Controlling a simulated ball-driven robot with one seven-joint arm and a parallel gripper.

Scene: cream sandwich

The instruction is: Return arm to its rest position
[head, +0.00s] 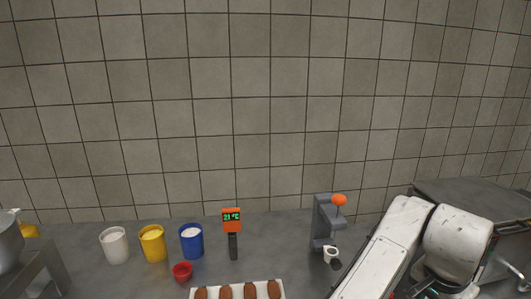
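My white arm (385,250) rises from the bottom edge at the right of the head view and bends at a large rounded joint (457,243). My gripper is outside the picture or hidden behind the arm, so its fingers cannot be seen. A small red cup (182,272) is in front of the blue tub. A white tray (238,290) with several brown oval pieces lies at the bottom edge, partly cut off.
A metal bowl (8,242) is at the far left. A tiled wall (240,110) closes the back.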

